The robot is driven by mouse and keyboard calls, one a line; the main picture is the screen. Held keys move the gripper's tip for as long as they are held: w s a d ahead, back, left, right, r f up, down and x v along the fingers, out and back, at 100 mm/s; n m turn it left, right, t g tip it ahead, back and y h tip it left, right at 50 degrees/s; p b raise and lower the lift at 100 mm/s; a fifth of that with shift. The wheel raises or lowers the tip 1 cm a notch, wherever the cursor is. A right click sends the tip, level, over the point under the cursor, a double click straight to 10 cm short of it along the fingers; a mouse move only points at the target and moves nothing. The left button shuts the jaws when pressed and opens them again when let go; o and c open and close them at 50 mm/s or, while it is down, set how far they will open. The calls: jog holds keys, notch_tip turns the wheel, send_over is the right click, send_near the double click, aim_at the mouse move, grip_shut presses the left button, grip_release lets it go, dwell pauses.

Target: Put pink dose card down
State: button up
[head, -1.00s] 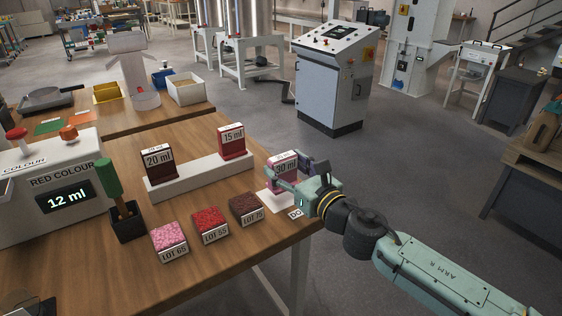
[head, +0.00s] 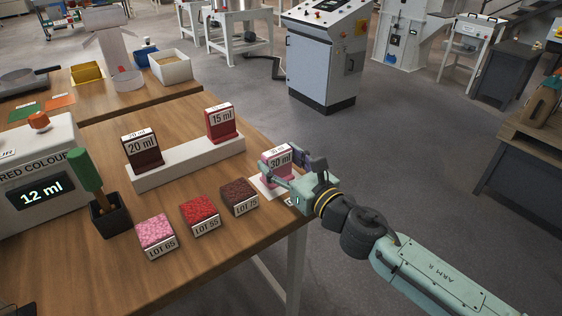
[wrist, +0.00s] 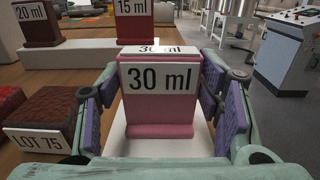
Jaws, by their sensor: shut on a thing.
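The pink dose card (head: 276,168), labelled 30 ml, stands upright at the wooden table's right corner. My gripper (head: 291,171) is around it, with a finger on each side. In the wrist view the card (wrist: 160,115) is upright between the purple pads of my gripper (wrist: 160,88), its label facing the camera. Its base is over a white mat (head: 263,189) and looks at or very close to it; I cannot tell whether it touches. My gripper partly hides the mat.
A white rack (head: 188,164) left of the card holds the 20 ml card (head: 142,150) and the 15 ml card (head: 222,124). Lot blocks LOT 65 (head: 156,237), LOT 55 (head: 200,215) and LOT 75 (head: 239,197) sit in front. The table edge is close on the right.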

jog(key=o, duration=1.2)
jog(key=shift+c, duration=0.2)
jog(key=shift+r, duration=0.1)
jog(key=b+v, duration=0.4)
jog(key=v, duration=0.8)
